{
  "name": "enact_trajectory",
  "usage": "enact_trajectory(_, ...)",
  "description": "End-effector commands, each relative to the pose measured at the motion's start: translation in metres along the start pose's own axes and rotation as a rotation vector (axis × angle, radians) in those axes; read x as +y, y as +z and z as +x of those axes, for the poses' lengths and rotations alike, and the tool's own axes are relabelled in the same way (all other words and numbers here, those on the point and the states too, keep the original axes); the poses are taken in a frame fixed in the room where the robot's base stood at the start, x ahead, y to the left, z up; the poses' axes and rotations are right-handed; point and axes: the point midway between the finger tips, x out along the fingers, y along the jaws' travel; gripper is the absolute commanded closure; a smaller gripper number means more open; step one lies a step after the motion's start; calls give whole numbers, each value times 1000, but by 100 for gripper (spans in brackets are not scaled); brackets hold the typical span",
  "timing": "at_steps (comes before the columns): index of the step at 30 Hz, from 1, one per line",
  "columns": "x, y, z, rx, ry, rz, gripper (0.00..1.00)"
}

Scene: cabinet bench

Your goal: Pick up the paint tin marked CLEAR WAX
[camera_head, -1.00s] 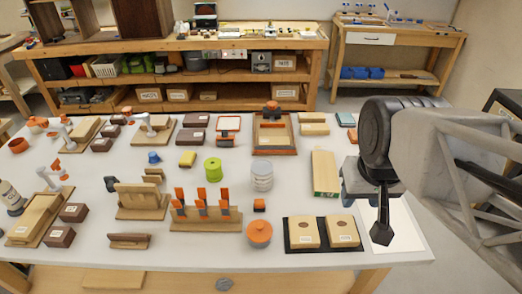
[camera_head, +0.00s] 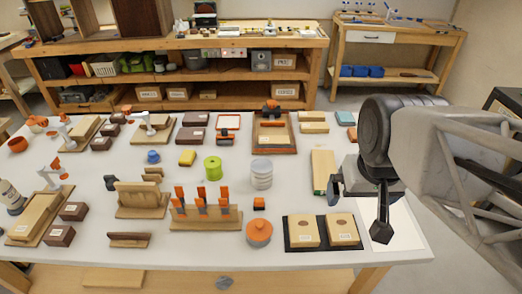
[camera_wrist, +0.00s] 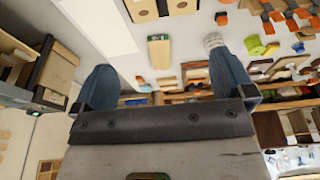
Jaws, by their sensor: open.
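No CLEAR WAX lettering is readable on anything in view. A round pot with an orange lid (camera_head: 259,232) stands upright near the table's front. A pale grey ribbed cylinder (camera_head: 261,174) stands behind it and also shows in the wrist view (camera_wrist: 213,41). A lime-green round spool-like object (camera_head: 213,168) is left of the cylinder. I cannot tell whether any of these is the tin. My gripper (camera_head: 358,202) is open and empty above the table's right end, right of all three. Its two blue-grey fingers are spread apart in the wrist view (camera_wrist: 162,62).
A black tray (camera_head: 324,245) with two wooden blocks lies left of my gripper. A wood-and-green block (camera_head: 324,172) lies behind the tray. A wooden rack with orange-handled tools (camera_head: 205,222) stands left of the orange-lidded pot. A white sheet (camera_head: 405,235) lies under my gripper.

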Motion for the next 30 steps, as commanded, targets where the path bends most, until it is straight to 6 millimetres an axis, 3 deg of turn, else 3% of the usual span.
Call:
enact_trajectory(6, 1, -3, 2, 5, 4, -2, 0)
enact_trajectory(11, 5, -17, 9, 34, 27, -11, 0)
enact_trajectory(17, 14, -56, 32, 120, 80, -47, 0)
enact_trajectory(22, 20, -100, 57, 221, 124, -103, 0)
enact_trajectory(30, 18, -165, 100, 384, 142, -221, 0)
